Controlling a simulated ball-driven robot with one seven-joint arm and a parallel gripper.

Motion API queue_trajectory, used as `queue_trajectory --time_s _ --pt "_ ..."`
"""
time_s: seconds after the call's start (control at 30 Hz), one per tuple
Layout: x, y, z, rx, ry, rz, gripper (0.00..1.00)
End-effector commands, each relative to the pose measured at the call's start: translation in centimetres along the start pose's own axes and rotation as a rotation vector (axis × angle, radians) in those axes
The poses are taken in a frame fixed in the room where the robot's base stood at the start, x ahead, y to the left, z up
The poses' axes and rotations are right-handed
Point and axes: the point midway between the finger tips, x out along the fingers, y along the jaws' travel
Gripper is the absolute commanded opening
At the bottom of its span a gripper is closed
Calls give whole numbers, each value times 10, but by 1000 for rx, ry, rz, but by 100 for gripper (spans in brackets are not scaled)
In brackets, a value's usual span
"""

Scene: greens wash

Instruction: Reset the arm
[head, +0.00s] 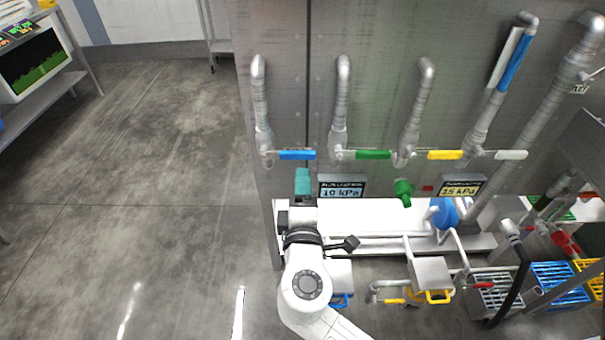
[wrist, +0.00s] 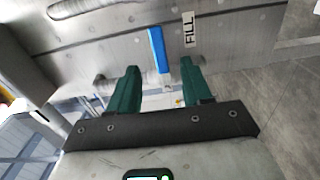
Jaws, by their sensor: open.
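My gripper (wrist: 158,88) has two green fingers set apart with nothing between them in the wrist view. A blue valve handle (wrist: 158,50) stands just beyond the fingers, next to a "FILL" label (wrist: 189,29); I cannot tell whether a finger touches it. In the head view my arm reaches up from the bottom, and my gripper (head: 303,181) shows as a teal block by the metal panel (head: 300,110). It is below a blue-handled valve (head: 297,155) and left of a display reading 10 kPa (head: 342,191).
Green (head: 373,155), yellow (head: 445,155) and white (head: 511,155) handles line the panel to the right. A white ledge (head: 365,215) lies below. Blue (head: 560,281) and yellow baskets stand at the lower right. Open concrete floor (head: 150,180) fills the left.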

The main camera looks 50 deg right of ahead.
Motion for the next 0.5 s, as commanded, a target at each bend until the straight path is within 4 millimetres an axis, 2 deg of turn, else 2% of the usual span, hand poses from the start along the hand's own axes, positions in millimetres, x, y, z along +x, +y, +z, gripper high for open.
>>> queue_trajectory --time_s 0.13,0.5 --pt "-8 0 0 0 0 0 49" --pt "-8 0 0 0 0 0 49"
